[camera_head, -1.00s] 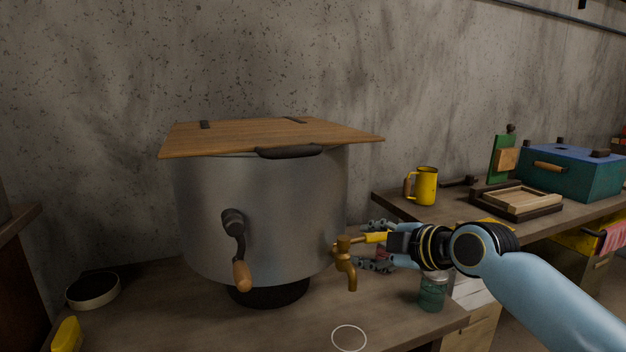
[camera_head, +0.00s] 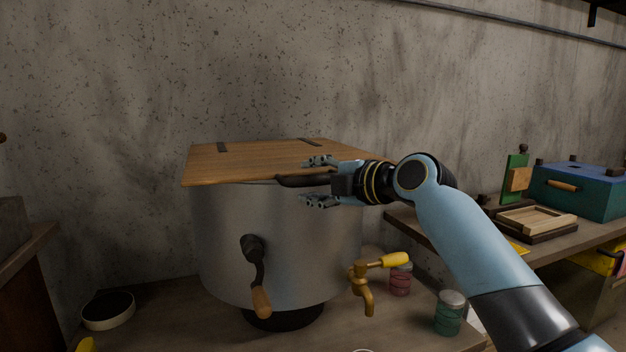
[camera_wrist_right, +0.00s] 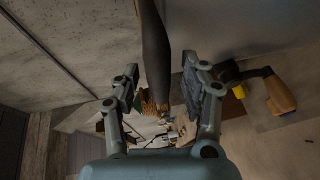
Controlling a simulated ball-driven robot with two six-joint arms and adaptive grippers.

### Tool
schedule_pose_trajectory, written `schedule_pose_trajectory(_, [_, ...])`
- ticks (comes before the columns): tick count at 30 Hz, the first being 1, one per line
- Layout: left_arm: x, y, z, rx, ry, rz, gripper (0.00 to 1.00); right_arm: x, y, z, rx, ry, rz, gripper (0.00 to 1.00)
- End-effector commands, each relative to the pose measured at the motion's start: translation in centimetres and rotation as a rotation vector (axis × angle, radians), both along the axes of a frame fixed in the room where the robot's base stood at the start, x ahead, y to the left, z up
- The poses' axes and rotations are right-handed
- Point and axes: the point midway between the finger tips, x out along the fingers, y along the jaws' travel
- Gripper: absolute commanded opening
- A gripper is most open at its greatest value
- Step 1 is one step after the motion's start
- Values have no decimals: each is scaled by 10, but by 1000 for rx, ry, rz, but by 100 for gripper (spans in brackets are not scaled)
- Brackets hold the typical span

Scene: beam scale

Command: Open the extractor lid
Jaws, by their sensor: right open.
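The extractor (camera_head: 222,225) is a large grey metal drum on the bench. Its flat wooden lid (camera_head: 250,160) lies over the top and looks closed, with dark hinges at the back. A dark handle (camera_head: 290,181) sticks out from the lid's front edge. My right gripper (camera_head: 320,181) is open at this handle, one finger above and one below it in the head view. In the right wrist view the handle (camera_wrist_right: 154,50) runs between the spread fingers of my gripper (camera_wrist_right: 160,85), apart from both. My left gripper is not in view.
A crank with a wooden grip (camera_head: 260,298) and a brass tap (camera_head: 365,278) stick out from the drum. A red jar (camera_head: 400,281) and a green jar (camera_head: 449,315) stand at the right, a round dish (camera_head: 108,311) at the left. A blue box (camera_head: 578,190) is farther right.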

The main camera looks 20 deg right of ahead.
Motion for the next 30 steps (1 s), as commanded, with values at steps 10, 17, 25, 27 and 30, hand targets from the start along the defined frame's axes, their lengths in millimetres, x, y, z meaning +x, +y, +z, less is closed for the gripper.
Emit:
schedule_pose_trajectory(10, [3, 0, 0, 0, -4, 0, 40, 4, 2, -1, 0, -1, 0, 43])
schedule_pose_trajectory(17, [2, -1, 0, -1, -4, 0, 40, 4, 2, -1, 0, -1, 0, 13])
schedule_pose_trajectory(25, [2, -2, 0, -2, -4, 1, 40, 4, 2, -1, 0, -1, 0, 0])
schedule_pose_trajectory(27, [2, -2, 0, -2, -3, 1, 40, 4, 2, -1, 0, -1, 0, 0])
schedule_pose_trajectory(30, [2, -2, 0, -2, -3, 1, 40, 4, 2, -1, 1, 0, 0, 0])
